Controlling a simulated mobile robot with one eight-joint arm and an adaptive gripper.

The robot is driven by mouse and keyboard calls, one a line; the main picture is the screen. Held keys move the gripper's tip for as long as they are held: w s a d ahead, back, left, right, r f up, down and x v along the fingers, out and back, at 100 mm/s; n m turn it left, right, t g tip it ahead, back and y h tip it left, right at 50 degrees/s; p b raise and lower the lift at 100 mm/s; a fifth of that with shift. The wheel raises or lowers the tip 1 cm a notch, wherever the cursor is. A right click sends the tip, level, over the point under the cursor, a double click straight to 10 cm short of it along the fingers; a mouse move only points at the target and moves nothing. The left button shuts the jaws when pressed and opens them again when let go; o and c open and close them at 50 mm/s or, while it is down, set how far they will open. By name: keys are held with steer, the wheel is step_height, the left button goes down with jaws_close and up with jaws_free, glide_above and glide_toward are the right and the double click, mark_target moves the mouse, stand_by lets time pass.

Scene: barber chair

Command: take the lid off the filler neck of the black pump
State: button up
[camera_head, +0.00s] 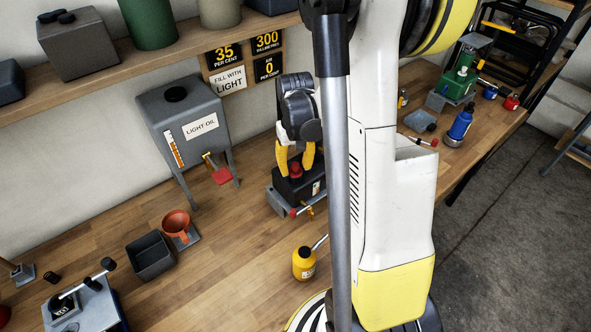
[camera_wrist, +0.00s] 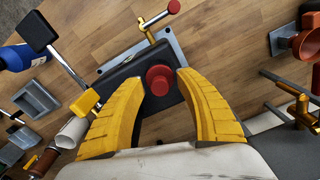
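The black pump (camera_head: 286,188) stands on the wooden workbench below my gripper. Its round red lid (camera_head: 295,171) sits on top of the black body. In the wrist view the red lid (camera_wrist: 160,78) lies between the two yellow fingertips, on the black pump body (camera_wrist: 125,88). My gripper (camera_head: 296,163) points down over it, open, with one finger on each side; it also shows in the wrist view (camera_wrist: 162,80). Small gaps show between fingers and lid. The lid appears seated, and the neck under it is hidden. A brass valve with a red knob (camera_wrist: 174,7) is at the pump's end.
A grey LIGHT OIL tank (camera_head: 185,115) stands left of the pump, with an orange funnel (camera_head: 176,222) and a dark open bin (camera_head: 150,255) nearby. A yellow oil can (camera_head: 304,264) is in front. A shelf (camera_head: 120,70) runs above. My column hides part of the bench.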

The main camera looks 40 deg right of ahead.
jaws_close()
